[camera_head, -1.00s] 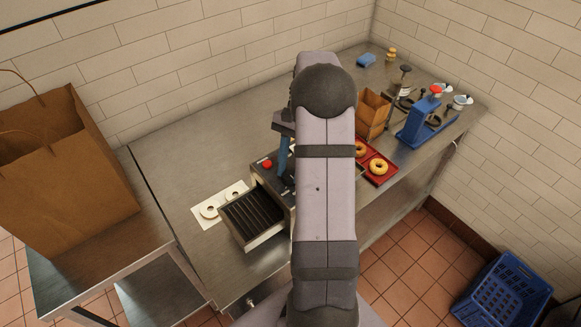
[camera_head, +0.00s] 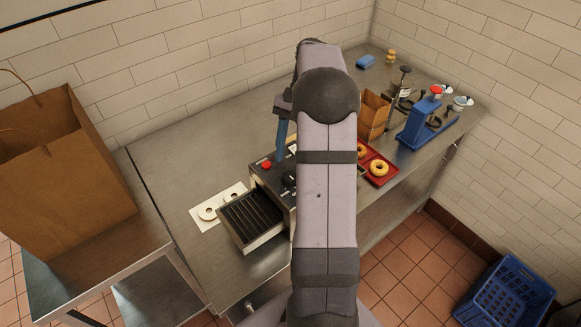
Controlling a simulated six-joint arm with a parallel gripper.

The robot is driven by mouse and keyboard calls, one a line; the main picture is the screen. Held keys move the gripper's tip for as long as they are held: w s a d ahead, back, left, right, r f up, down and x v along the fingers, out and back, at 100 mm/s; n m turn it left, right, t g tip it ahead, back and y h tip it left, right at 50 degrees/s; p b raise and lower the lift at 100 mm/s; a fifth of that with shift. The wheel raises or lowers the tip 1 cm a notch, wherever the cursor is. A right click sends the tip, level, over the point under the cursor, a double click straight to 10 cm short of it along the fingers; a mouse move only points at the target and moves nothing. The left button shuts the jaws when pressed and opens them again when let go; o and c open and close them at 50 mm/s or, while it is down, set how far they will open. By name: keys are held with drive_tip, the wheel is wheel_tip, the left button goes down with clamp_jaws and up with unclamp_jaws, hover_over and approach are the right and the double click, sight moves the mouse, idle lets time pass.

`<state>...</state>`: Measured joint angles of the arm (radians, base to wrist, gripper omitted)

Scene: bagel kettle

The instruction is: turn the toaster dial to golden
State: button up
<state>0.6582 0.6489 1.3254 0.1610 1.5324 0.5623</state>
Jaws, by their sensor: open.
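The toaster (camera_head: 272,187) stands on the steel counter, partly hidden behind my arm. It has a dark slatted conveyor (camera_head: 250,216) in front, and a red button (camera_head: 266,165) on its panel. A black dial (camera_head: 289,181) shows on the panel just left of my arm; its pointer setting and markings are too small to read. My gripper (camera_head: 280,158) is open and points down, with its blue fingers above the back of the panel, behind the dial and right of the red button. It looks apart from the dial. The far finger is mostly hidden.
Bagel halves (camera_head: 208,213) lie on a white board left of the toaster. A red tray (camera_head: 386,178) with bagels, a small paper bag (camera_head: 375,116) and a blue press (camera_head: 419,121) stand right. A large paper bag (camera_head: 60,180) is far left. The back-left counter is clear.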

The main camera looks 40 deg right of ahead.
drive_tip(key=shift+b+v, duration=0.35)
drive_tip(key=shift+v, duration=1.3)
